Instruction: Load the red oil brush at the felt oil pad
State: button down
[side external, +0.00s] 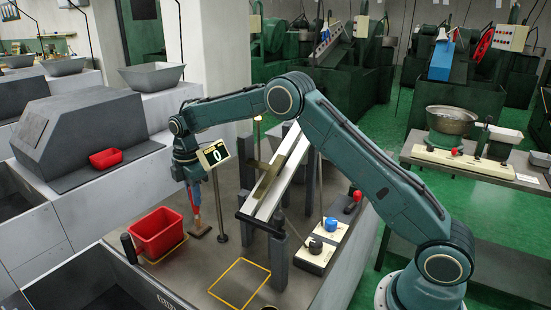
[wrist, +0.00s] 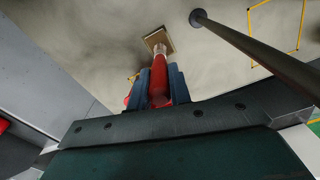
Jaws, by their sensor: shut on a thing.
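My gripper (side external: 190,180) is shut on the red oil brush (wrist: 158,80), with blue fingers on either side of its red handle. The brush (side external: 196,203) hangs roughly upright, pale tip down. A small tan square with a darker edge, which looks like the felt oil pad (side external: 201,231), lies on the bench below the tip. In the wrist view the pad (wrist: 167,39) shows just beyond the brush's pale end, partly covered by it. I cannot tell whether the tip touches the pad.
A red bin (side external: 158,234) stands left of the pad. A thin dark post (side external: 218,205) on a round foot stands close to the right; it also crosses the wrist view (wrist: 255,55). An inclined metal rail (side external: 277,176) stands farther right. A yellow outlined square (side external: 240,262) is empty.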

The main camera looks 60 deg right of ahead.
jog(key=shift+r, duration=2.9)
jog(key=shift+r, duration=0.1)
jog(key=s+a+r+m, duration=0.5)
jog(key=s+r+m, duration=0.15)
jog(key=s, duration=0.25)
jog(key=s+a+r+m, duration=0.5)
jog(key=s+a+r, duration=0.1)
jog(key=s+r, duration=0.15)
jog(key=w+d+m, duration=0.1)
jog(key=d+m, duration=0.2)
jog(key=d, duration=0.8)
jog(key=shift+w, duration=0.3)
